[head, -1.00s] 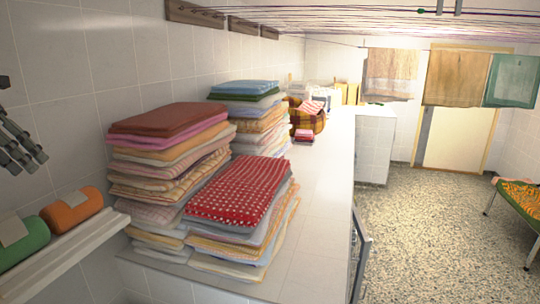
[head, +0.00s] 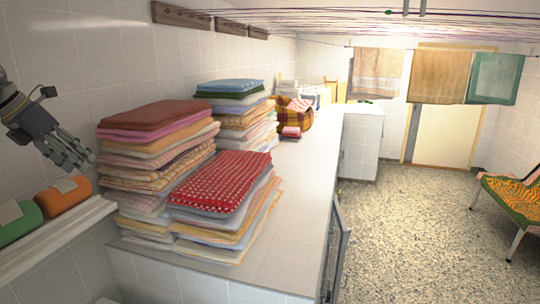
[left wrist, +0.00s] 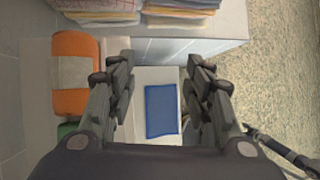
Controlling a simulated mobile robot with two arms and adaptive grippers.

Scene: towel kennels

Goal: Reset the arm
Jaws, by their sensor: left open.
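My left gripper (head: 80,158) is in the head view at the left, above the wall shelf and beside the left towel stack. It also shows in the left wrist view (left wrist: 160,72), with its two fingers wide apart and nothing between them. It points down, and a flat blue item (left wrist: 161,110) lies well below, seen between the fingers.
A shelf (head: 75,231) holds an orange roll (head: 64,196) and a green roll (head: 18,222) close under the gripper. Folded towel stacks (head: 160,150) stand on the white counter (head: 300,200). A plaid basket (head: 294,116) stands farther back. Towels (head: 440,77) hang from lines.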

